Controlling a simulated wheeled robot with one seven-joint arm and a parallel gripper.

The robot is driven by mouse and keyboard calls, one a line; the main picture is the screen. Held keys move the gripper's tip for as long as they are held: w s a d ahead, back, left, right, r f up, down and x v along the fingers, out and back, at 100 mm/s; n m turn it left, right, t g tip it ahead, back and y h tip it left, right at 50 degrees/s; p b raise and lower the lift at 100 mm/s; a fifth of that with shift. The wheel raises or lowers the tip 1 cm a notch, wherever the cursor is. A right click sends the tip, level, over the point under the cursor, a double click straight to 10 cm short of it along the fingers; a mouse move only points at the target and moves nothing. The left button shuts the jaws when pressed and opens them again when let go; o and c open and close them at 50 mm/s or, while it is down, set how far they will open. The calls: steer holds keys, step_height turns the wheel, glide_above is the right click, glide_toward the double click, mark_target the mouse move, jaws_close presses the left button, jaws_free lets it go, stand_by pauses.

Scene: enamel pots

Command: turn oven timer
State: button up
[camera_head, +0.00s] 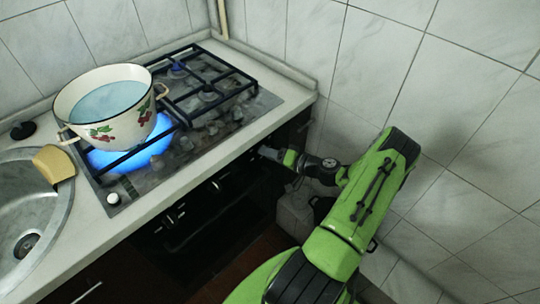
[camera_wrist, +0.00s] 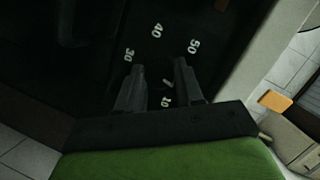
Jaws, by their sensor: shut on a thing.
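The oven timer's white dial numbers (camera_wrist: 157,30) show on the dark oven front in the wrist view, with 30, 40, 50 and 10 readable around my fingertips. My gripper (camera_wrist: 158,70) reaches to the middle of this ring of numbers and is shut on the timer knob. The knob itself is too dark to make out between the fingers. In the head view my gripper (camera_head: 270,154) is at the right end of the black oven front (camera_head: 205,195), below the counter edge, and the timer is hidden there.
A floral enamel pot (camera_head: 110,125) with bluish contents stands over a lit blue burner on the gas hob (camera_head: 235,115). A sink (camera_head: 30,210) with a yellow sponge (camera_head: 53,164) is at left. A whitish container (camera_head: 295,212) stands below my arm. The tiled wall is close at right.

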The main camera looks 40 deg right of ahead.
steer(key=shift+d+f+m+t+y+b, duration=0.1)
steer(key=shift+m+t+y+b, duration=0.4)
steer(key=shift+m, duration=0.95)
steer(key=shift+f+m+t+y+b, duration=0.1)
steer(key=shift+m+t+y+b, duration=0.2)
steer(key=shift+m+b, duration=0.75)
steer(key=shift+d+f+m+t+y+b, duration=0.1)
steer(key=shift+m+t+y+b, duration=0.2)
steer(key=shift+m, duration=1.5)
steer(key=shift+a, duration=0.1)
steer(key=o, duration=1)
steer(key=p+v, duration=0.1)
steer(key=v, duration=1.4)
steer(key=shift+s+f+p, duration=0.15)
steer(key=shift+s+p, duration=0.2)
steer(key=shift+p, duration=0.05)
